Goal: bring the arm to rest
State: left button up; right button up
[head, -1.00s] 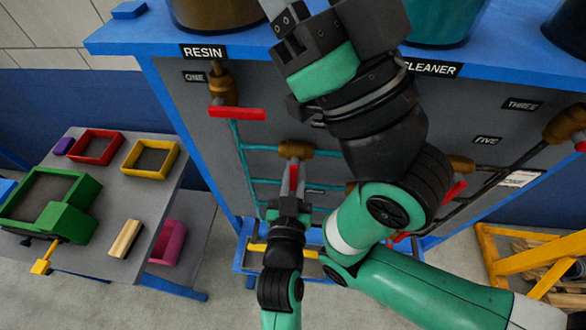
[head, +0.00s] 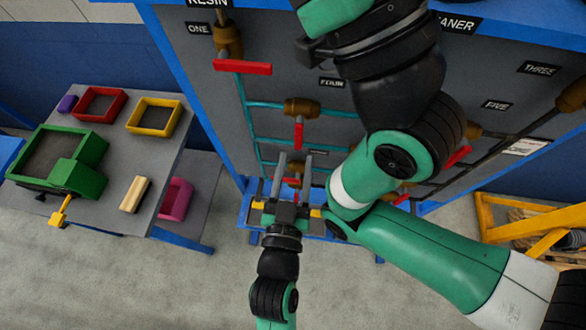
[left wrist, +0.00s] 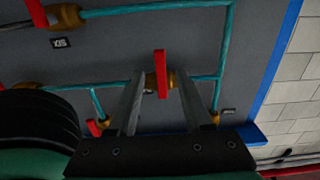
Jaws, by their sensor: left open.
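My left gripper (head: 294,160) is low in front of the grey panel (head: 350,108) in the head view. Its two fingers are apart, with nothing held between them. In the left wrist view, the open fingers (left wrist: 161,78) point at the panel, with a red valve handle (left wrist: 161,73) seen between them. I cannot tell how far the fingers are from it. My right arm (head: 425,245) crosses the panel from the lower right, and its gripper is beyond the top edge of the head view.
Red-handled valves (head: 243,67) and teal pipes (head: 266,105) cover the panel. A grey side table (head: 112,198) at left holds coloured trays and a wooden block (head: 135,194). A yellow frame (head: 490,212) stands at right. The floor at front left is clear.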

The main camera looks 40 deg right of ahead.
pick_arm(q)
jog(key=v, duration=0.2)
jog(key=shift+s+a, duration=0.25)
jog(key=shift+a, duration=0.05)
